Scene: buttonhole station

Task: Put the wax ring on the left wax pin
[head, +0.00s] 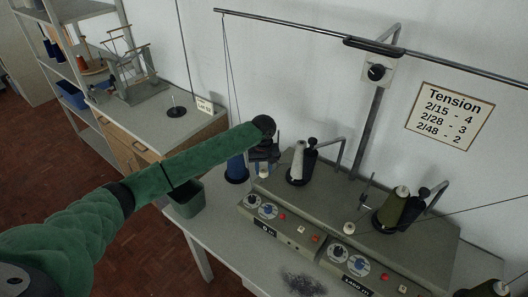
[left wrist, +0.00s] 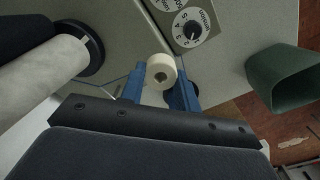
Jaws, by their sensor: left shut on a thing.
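My left gripper (head: 264,164) is at the left end of the grey winding machine (head: 330,214), left of the white yarn cone (head: 297,162). In the left wrist view its two blue fingers (left wrist: 160,88) are shut on the cream wax ring (left wrist: 162,69), one on each side. The ring's hole faces the camera. The ring also shows small and pale under the gripper in the head view (head: 264,172). I cannot make out the left wax pin; the gripper may hide it. A pale ring (head: 349,229) sits further right on the machine. My right gripper is out of view.
The white cone also shows close at left in the left wrist view (left wrist: 38,72). A blue cone (head: 236,170) stands left of the gripper, and a green bin (head: 187,200) is further left. An olive cone (head: 391,212) stands at right. Dark fluff (head: 302,283) lies on the front table.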

